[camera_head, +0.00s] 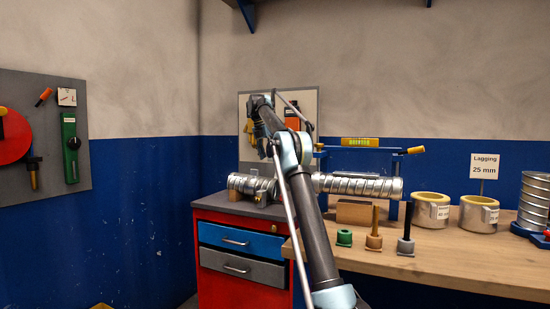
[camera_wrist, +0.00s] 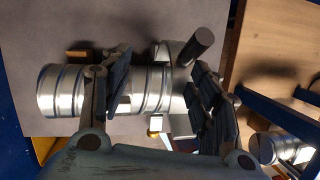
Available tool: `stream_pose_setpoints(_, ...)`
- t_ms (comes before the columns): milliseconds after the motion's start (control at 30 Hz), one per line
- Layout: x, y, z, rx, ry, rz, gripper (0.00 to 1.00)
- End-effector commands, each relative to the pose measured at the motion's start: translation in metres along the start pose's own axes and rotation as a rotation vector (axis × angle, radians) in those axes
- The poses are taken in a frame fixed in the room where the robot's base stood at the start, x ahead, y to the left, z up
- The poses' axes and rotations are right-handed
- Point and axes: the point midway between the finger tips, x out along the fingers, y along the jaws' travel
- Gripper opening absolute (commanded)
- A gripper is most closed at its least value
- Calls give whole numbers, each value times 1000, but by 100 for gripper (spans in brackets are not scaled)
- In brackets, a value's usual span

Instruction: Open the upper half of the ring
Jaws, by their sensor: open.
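A silver spiral duct piece (camera_wrist: 60,90) lies across the grey cabinet top in the wrist view; its left end shows in the head view (camera_head: 240,182). A pale metal band, which looks like the ring (camera_wrist: 170,50), stands at the duct's right part, with a dark cylindrical handle (camera_wrist: 196,46) sticking out. My gripper (camera_wrist: 163,95) is open, one finger on each side of a stretch of duct near the ring. I see nothing held, and cannot tell whether the fingers touch anything. In the head view my arm hides the ring.
A second duct length (camera_head: 358,185) lies at right on a support over the wooden bench (camera_head: 455,255). Green, brown and grey pegged pieces (camera_head: 374,240) stand at the bench front. Lagging rings (camera_head: 431,212) stand farther right. A red cabinet (camera_head: 235,288) is below.

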Motion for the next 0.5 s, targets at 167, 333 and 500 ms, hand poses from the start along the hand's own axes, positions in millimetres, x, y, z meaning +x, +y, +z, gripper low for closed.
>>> stream_pose_setpoints(167, -9, 20, -29, -7, 0, 9, 36)
stream_pose_setpoints(333, -14, 26, -43, -5, 0, 7, 36)
stream_pose_setpoints(500, -15, 28, -47, -4, 0, 6, 36)
